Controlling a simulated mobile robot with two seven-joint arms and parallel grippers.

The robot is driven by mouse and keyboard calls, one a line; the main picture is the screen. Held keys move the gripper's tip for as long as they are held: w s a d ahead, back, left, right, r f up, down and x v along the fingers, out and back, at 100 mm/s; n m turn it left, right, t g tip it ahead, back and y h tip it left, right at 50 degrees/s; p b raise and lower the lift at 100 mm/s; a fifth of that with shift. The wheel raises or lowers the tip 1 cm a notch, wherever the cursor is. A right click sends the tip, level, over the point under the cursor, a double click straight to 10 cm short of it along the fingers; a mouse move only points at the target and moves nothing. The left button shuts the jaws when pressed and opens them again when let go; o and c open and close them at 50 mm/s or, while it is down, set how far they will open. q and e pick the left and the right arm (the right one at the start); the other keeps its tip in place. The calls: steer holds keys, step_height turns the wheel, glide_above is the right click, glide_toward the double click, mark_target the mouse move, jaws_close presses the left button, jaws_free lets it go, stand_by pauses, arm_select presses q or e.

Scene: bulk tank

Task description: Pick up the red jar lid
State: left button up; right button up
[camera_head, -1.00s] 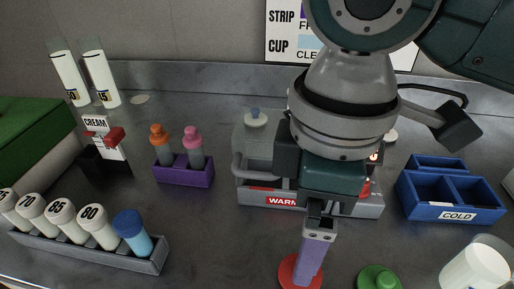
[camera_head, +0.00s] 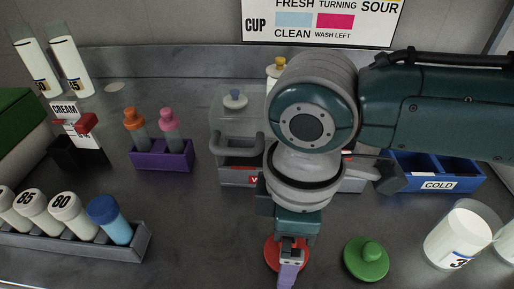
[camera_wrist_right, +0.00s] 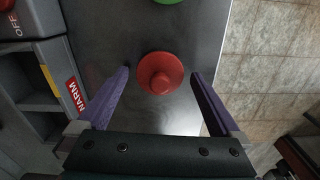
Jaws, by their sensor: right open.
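The red jar lid (camera_head: 270,252) lies on the grey counter near its front edge, partly hidden by my right gripper in the head view. It is round with a raised knob, and the right wrist view shows it whole (camera_wrist_right: 160,73). My right gripper (camera_head: 288,272) points down over it. In the wrist view the two purple fingers (camera_wrist_right: 160,76) are apart, one on each side of the lid, with gaps and nothing held. My left gripper is in neither view.
A green lid (camera_head: 366,259) lies right of the red one. A white jar (camera_head: 457,236) stands farther right. Behind are the WARM unit (camera_head: 236,175), a blue COLD tray (camera_head: 470,183) and a purple holder (camera_head: 162,158). A tube rack (camera_head: 140,244) is at left.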

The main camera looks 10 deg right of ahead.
steer(key=c, duration=1.2)
steer(key=shift+c, duration=0.2)
